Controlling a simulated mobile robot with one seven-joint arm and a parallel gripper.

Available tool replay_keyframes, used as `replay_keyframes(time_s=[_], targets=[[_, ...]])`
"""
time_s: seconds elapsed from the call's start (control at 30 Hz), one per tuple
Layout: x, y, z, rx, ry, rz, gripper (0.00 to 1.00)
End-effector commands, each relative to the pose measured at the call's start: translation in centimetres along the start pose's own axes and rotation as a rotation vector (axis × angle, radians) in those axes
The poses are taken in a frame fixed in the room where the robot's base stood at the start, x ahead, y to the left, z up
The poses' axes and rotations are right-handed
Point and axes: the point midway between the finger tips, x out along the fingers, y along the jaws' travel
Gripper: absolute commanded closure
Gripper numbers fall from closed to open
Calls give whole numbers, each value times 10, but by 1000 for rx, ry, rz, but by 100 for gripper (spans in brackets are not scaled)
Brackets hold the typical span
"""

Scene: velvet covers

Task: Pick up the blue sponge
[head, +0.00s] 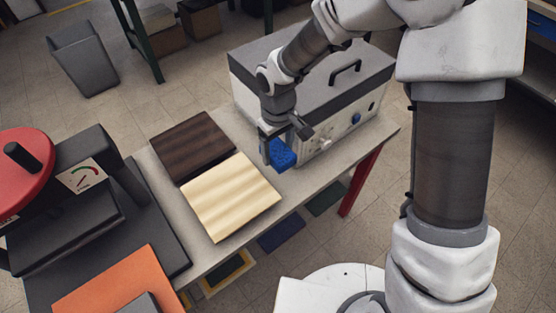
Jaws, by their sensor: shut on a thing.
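The blue sponge (282,155) shows in the head view at the gripper's fingers, in front of the grey and white box machine. My gripper (270,150) points down and is shut on the blue sponge. Part of the sponge is hidden behind a finger. From this angle I cannot tell whether the sponge touches the table top (315,165) or is clear of it.
The box machine (350,115) with a black handle stands close behind the gripper. A dark wood board (192,145) and a pale wood board (231,197) lie to the left. A red and black press (70,190) stands further left. A grey bin (82,58) is on the floor.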

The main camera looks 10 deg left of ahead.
Motion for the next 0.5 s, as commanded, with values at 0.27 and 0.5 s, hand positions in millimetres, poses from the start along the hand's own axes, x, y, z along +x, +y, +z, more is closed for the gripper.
replay_keyframes(time_s=[0.27, 0.5], targets=[[-89, 0, -1, 1, 6, 2, 79], [-147, 0, -1, 0, 4, 1, 79]])
